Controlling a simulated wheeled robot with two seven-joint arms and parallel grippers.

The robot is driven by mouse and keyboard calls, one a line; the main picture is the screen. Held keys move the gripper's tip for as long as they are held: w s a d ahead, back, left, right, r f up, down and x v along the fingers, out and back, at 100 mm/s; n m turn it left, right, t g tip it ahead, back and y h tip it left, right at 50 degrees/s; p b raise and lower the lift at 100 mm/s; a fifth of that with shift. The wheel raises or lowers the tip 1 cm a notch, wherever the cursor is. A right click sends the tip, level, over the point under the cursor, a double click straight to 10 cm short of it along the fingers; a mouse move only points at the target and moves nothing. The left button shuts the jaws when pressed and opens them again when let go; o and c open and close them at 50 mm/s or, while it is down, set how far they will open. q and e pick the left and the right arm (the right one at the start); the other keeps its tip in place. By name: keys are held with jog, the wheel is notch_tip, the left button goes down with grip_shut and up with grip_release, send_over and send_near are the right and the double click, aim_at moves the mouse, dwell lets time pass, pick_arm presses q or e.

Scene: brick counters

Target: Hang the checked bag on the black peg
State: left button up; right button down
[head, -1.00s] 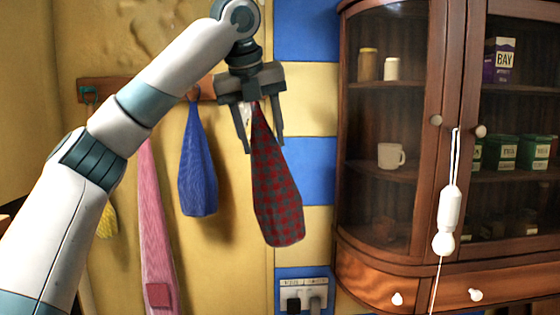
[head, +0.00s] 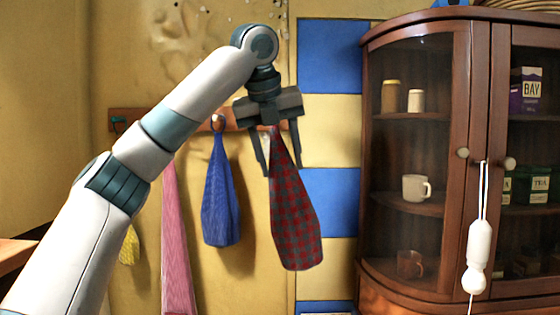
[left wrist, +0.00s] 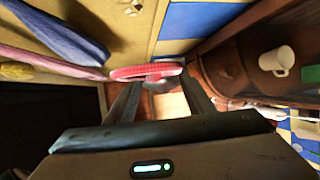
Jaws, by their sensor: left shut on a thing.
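The checked bag (head: 297,225), dark red and grey, hangs from my left gripper (head: 279,168) in the head view, slightly tilted, its bottom to the right. The gripper points down and is shut on the bag's top. In the left wrist view the bag (left wrist: 147,72) shows as a red strip at the fingers of my left gripper (left wrist: 162,100). The wooden peg rail (head: 190,121) is on the yellow wall, its right end behind the gripper. I cannot make out the black peg; my arm and gripper cover parts of the rail. My right gripper is not in view.
A blue bag (head: 220,200) hangs from the rail just left of the checked bag. A pink striped bag (head: 175,250) and a yellow item (head: 129,245) hang farther left. A glass-doored wooden cabinet (head: 375,270) stands to the right, with a white pull cord (head: 480,250) before it.

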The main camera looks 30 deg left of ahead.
pick_arm(q)
jog(key=shift+w+a+f+b, duration=0.1)
jog(key=shift+w+a, duration=0.2)
jog(key=shift+w, duration=0.25)
jog(key=shift+w+a+f+b, duration=0.1)
jog(key=shift+w+a+b, duration=0.05)
jog(key=shift+w+a, duration=0.3)
jog(key=shift+w+a+b, duration=0.1)
jog(key=shift+w+a, duration=0.1)
jog(key=shift+w, duration=0.4)
jog(key=w+a+f+p, duration=0.1)
jog(key=w+a, duration=0.2)
jog(key=w, duration=0.2)
jog(key=shift+w+a+f, duration=0.2)
jog(key=shift+f, duration=0.05)
dwell(0.6)
jog(key=o, duration=1.2)
jog(key=shift+c, duration=0.2)
jog(key=shift+r, duration=0.1)
